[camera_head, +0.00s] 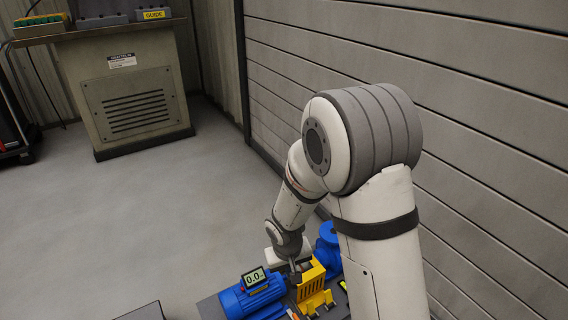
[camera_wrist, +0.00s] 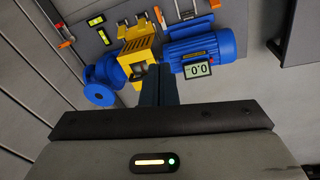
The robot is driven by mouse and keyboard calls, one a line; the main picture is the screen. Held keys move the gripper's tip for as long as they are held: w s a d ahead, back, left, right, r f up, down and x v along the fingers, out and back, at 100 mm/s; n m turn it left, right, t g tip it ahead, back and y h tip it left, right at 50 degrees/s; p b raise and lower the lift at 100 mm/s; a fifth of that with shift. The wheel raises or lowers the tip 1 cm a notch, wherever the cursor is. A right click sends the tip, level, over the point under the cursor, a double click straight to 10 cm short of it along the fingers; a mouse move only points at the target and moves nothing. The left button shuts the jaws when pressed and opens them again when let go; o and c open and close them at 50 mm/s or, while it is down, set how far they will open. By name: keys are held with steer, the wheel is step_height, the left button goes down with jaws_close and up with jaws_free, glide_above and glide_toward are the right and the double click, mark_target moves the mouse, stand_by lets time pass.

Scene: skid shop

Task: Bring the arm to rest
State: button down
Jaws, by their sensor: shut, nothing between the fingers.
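My arm reaches forward and down in the head view, with its end low over a skid that carries a blue motor (camera_head: 252,298). My gripper (camera_wrist: 159,72) is shut and empty in the wrist view. Its fingertips sit by the lower edge of a yellow guard (camera_wrist: 138,48); I cannot tell whether they touch it. The guard also shows in the head view (camera_head: 312,284), just beside my gripper (camera_head: 294,278). In the wrist view the blue motor (camera_wrist: 205,45) is to the right of the fingers.
A blue pump (camera_wrist: 103,80) stands left of the guard. A small display reading 0.0 (camera_wrist: 198,70) is at the motor. A slatted wall (camera_head: 480,130) runs close along the right. A grey cabinet bench (camera_head: 130,95) stands at the back left. The floor (camera_head: 130,220) between is clear.

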steer(key=s+d+r+m+p, duration=0.15)
steer(key=d+r+p, duration=0.25)
steer(key=r, duration=0.7)
steer(key=s+d+r+p, duration=0.3)
steer(key=d+r, duration=0.1)
steer(key=r, duration=0.7)
steer(key=s+d+r+m+p, duration=0.1)
steer(key=s+r+p, duration=0.3)
steer(key=r, duration=0.5)
steer(key=s+d+r+m+t+p, duration=0.1)
steer(key=s+d+r+p, duration=0.3)
steer(key=s+r, duration=0.3)
steer(key=shift+s+d+r+y+p, duration=0.2)
steer(key=shift+r+y+p, duration=0.25)
steer(key=shift+r, duration=0.45)
